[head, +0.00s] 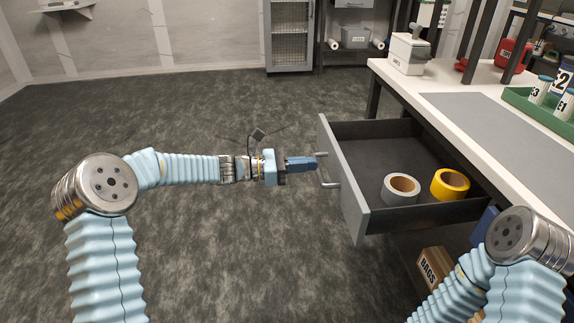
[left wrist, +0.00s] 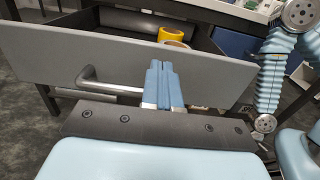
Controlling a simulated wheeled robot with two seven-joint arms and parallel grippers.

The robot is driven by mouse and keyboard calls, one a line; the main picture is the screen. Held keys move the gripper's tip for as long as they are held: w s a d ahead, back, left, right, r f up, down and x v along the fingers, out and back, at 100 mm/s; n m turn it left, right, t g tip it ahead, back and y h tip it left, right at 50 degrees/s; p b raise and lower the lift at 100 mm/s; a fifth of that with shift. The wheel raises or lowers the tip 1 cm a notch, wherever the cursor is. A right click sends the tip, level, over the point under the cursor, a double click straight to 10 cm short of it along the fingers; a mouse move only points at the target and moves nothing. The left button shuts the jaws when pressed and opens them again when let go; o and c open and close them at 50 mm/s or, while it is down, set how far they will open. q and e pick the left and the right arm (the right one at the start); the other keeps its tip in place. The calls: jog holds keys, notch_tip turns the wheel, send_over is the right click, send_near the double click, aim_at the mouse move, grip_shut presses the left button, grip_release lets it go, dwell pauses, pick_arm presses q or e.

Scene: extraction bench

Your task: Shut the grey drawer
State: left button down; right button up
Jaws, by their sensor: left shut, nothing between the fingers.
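The grey drawer (head: 346,190) is pulled well out from under the bench in the head view. Its flat front panel (left wrist: 110,55) fills the upper part of the left wrist view. The bar handle (head: 328,182) sits on the panel; in the left wrist view the handle (left wrist: 108,86) runs behind my fingers. My left gripper (head: 316,162) is shut and empty, its fingertips at the handle and close to the panel. I cannot tell whether they touch. In the left wrist view the shut fingers (left wrist: 162,85) point at the panel. My right gripper is out of view.
The drawer holds a grey tape roll (head: 401,189) and a yellow tape roll (head: 450,184). The bench top (head: 395,75) carries a white container (head: 408,54) and a green tray (head: 520,98). A cardboard box (head: 433,268) stands below the drawer. The floor left of the drawer is clear.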

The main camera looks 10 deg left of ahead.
aim_at(340, 162)
pick_arm(q)
jog(key=x, duration=0.5)
jog(key=shift+w+d, duration=0.1)
jog(key=shift+d, duration=0.2)
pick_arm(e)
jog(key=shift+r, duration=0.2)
